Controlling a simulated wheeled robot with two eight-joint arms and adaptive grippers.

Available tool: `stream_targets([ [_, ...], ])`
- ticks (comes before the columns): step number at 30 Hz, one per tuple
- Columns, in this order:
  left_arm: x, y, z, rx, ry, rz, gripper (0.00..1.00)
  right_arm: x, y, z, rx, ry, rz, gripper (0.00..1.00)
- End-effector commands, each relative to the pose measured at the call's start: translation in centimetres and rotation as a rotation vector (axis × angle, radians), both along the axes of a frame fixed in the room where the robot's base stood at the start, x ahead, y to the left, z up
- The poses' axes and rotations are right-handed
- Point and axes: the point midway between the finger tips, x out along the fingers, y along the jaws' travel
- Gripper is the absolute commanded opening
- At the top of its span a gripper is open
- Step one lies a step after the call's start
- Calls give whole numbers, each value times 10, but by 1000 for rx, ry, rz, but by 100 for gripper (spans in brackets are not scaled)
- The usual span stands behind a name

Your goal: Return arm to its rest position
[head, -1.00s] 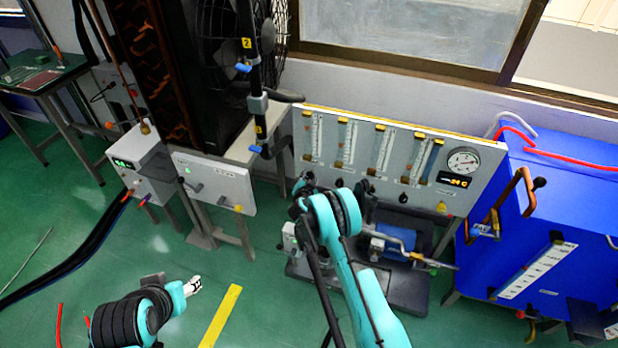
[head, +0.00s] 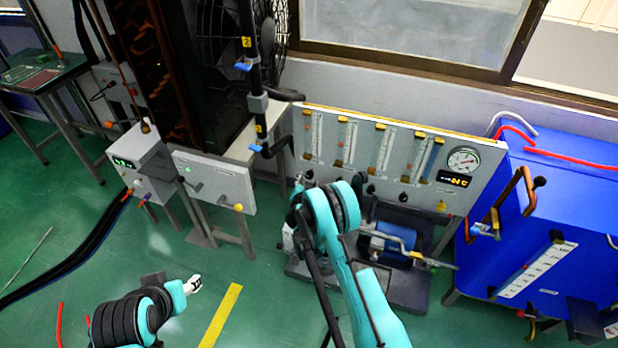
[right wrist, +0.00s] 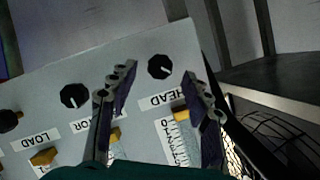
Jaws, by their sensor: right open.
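My right arm, teal and black, reaches from the bottom of the head view toward the grey gauge panel (head: 470,203). Its gripper is mostly hidden there behind my own arm. In the right wrist view my right gripper (right wrist: 159,80) is open, with nothing visible between its dark fingers. Behind the fingers are the panel face and its black knobs, one (right wrist: 160,67) showing between the fingertips. I cannot tell the exact gap to the panel. My left gripper (head: 193,284) is low at the left over the green floor; its fingers are too small to read.
A blue motor unit (head: 393,236) stands on a dark base right of my right arm. A blue cabinet (head: 570,210) with pipes stands at the right. A black fan (head: 225,50) and a grey control box (head: 220,183) stand left. Green floor is open at lower left.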

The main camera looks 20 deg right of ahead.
Motion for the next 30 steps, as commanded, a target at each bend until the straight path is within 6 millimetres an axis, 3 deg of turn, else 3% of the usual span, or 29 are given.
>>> stream_targets([
  [7, 0, 0, 0, 0, 0, 0, 49, -23, 9, 9, 0, 0, 0, 49],
  [23, 0, 0, 0, 0, 0, 0, 49, -24, 9, 11, -1, 2, 0, 49],
  [26, 0, 0, 0, 0, 0, 0, 49, -24, 8, 25, -10, 19, 2, 49],
  [30, 0, 0, 0, 0, 0, 0, 49, -31, 3, 71, -42, 85, 16, 49],
])
